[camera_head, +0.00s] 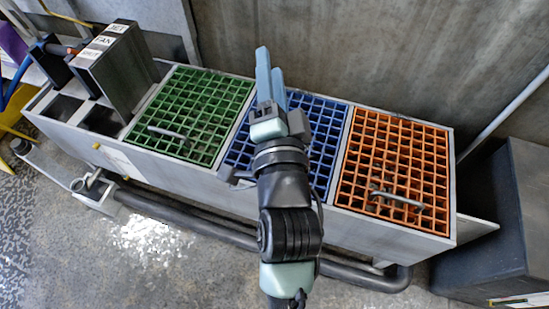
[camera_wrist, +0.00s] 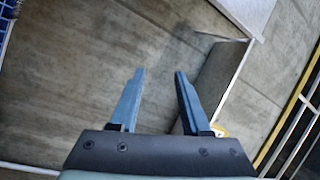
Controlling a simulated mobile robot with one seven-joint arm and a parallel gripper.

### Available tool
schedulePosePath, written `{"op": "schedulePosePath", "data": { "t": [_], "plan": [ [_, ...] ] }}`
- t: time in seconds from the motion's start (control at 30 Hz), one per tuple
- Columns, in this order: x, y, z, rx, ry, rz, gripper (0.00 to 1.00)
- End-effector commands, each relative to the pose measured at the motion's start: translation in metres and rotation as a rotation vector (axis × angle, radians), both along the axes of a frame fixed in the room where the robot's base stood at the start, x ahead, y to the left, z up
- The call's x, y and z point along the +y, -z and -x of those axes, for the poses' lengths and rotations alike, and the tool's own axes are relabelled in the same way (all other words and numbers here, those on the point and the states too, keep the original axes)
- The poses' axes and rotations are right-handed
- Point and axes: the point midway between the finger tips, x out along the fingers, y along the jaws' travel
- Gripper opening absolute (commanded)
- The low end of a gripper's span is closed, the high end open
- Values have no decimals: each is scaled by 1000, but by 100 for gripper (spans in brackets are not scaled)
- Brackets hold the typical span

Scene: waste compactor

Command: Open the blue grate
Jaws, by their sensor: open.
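The blue grate (camera_head: 325,125) lies flat and closed in the middle bay of the long grey compactor housing, between a green and an orange grate. My arm crosses in front of it and hides its centre; I cannot make out its handle. My gripper (camera_head: 271,62) appears above the grate's far edge in the head view, pointing toward the back wall. In the wrist view my gripper (camera_wrist: 159,72) is open, with its two blue fingers apart and nothing between them. A corner of blue grid (camera_wrist: 8,9) shows at the top left there.
The green grate (camera_head: 190,115) with a bar handle is on the left, and the orange grate (camera_head: 395,170) with a handle is on the right. Labelled grey boxes (camera_head: 117,67) stand far left. A dark bin (camera_head: 500,220) is at right. Pipes (camera_head: 190,215) run along the front.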

Motion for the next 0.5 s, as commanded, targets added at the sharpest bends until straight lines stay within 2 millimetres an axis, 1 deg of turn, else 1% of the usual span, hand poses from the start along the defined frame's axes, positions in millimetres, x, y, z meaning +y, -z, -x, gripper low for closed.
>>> {"op": "schedulePosePath", "data": {
  "t": [0.03,0.07,0.1,0.17,0.2,0.3,0.4,0.5],
  "plan": [
    [-1,60,4,48,-6,-55,47],
    [-2,83,6,73,-9,-91,47],
    [-3,112,10,106,-12,-137,47],
    [-5,155,16,152,-13,-206,47],
    [-6,181,21,181,-12,-251,47],
    [-9,237,33,245,-4,-347,47],
    [-13,278,43,292,7,-422,47],
    [-15,302,51,321,16,-471,47]
  ]
}}
